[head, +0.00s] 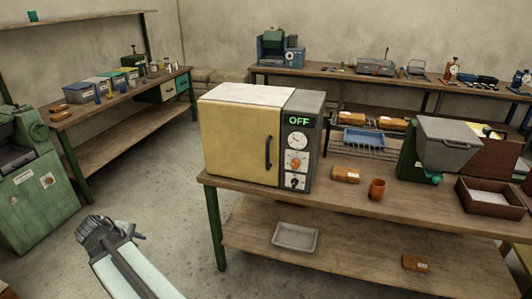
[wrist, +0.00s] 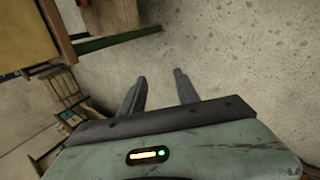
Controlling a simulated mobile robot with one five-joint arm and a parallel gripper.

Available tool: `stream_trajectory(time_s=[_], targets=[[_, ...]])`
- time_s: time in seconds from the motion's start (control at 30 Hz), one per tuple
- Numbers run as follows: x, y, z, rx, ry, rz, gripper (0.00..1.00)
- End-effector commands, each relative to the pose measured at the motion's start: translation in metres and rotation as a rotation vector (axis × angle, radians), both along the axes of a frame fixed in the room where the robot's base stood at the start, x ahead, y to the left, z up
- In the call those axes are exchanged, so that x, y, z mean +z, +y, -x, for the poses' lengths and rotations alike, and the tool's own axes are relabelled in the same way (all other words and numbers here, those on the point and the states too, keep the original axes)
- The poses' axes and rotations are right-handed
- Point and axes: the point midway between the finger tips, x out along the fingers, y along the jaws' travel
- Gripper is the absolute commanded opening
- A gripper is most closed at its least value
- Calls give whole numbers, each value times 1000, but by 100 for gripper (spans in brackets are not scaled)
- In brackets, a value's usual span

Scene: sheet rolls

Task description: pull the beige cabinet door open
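The beige cabinet door (head: 238,142) is the front of a box-shaped oven cabinet (head: 305,120) standing on a wooden bench. The door looks shut. Its dark vertical handle (head: 268,152) is near its right edge, beside a grey panel with a green OFF display. My gripper (head: 137,236) is at the lower left in the head view, in front of and left of the bench, apart from the door. In the wrist view my gripper (wrist: 159,85) has its two fingers spread with only floor between them. A beige panel, probably the cabinet, shows at that view's upper left.
The bench (head: 345,200) also carries an orange cup (head: 377,189), a brown block (head: 346,174) and a grey hopper machine (head: 447,145). A grey tray (head: 295,237) lies on its lower shelf. A green machine (head: 38,180) stands at the left. Floor between them is clear.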

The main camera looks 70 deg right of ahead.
Motion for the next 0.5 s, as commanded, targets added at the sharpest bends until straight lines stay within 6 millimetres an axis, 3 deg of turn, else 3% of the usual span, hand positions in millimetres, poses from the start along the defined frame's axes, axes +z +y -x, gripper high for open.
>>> stream_trajectory(time_s=[0.03, 0.1, 0.2, 0.3, 0.33, 0.4, 0.5], targets=[[7, -74, 18, 37, 56, 141, 38], [32, -167, 53, 118, 194, 348, 38], [76, -280, 121, 234, 496, 600, 38], [114, -355, 186, 340, 830, 750, 38], [124, -371, 203, 367, 922, 775, 38], [140, -398, 234, 423, 1107, 810, 38], [155, -418, 261, 478, 1277, 825, 38]])
